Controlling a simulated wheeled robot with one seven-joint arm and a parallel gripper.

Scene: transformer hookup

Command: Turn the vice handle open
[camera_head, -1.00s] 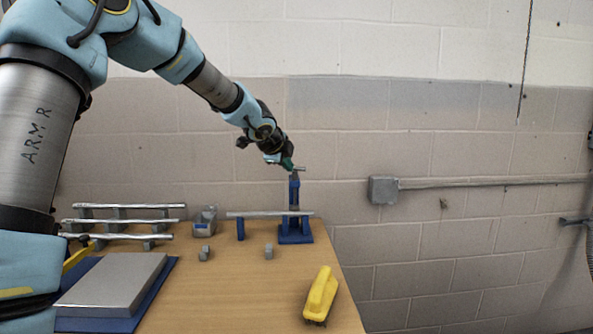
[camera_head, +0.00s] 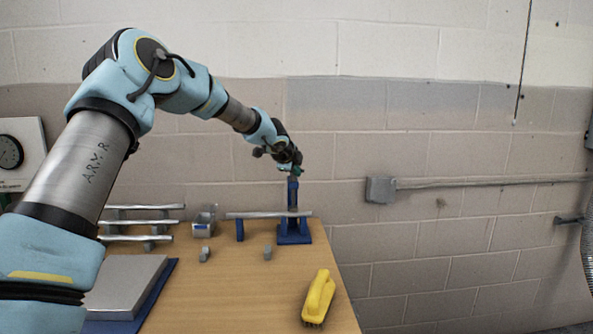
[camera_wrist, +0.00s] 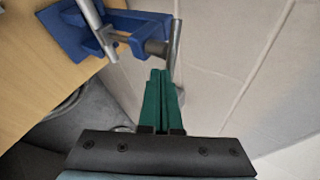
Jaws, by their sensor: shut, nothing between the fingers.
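The blue vice (camera_head: 293,225) stands at the far right corner of the table, with a silver pipe (camera_head: 262,214) lying across it. In the wrist view the blue vice frame (camera_wrist: 70,32) shows at top left, with its dark screw (camera_wrist: 156,48) and the thin grey vice handle (camera_wrist: 175,42) crossing the screw's end. My gripper (camera_wrist: 160,72) has its green fingers together and empty. The fingertips are beside the handle's lower end; I cannot tell whether they touch. In the head view my gripper (camera_head: 296,172) is at the top of the vice and mostly hides the handle.
A yellow brush (camera_head: 318,297) lies at the table's front right. Two small grey blocks stand mid-table. A pipe rack (camera_head: 140,222) and grey box (camera_head: 203,224) stand at the back left. A grey slab (camera_head: 125,287) lies front left. A brick wall (camera_head: 430,250) is behind.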

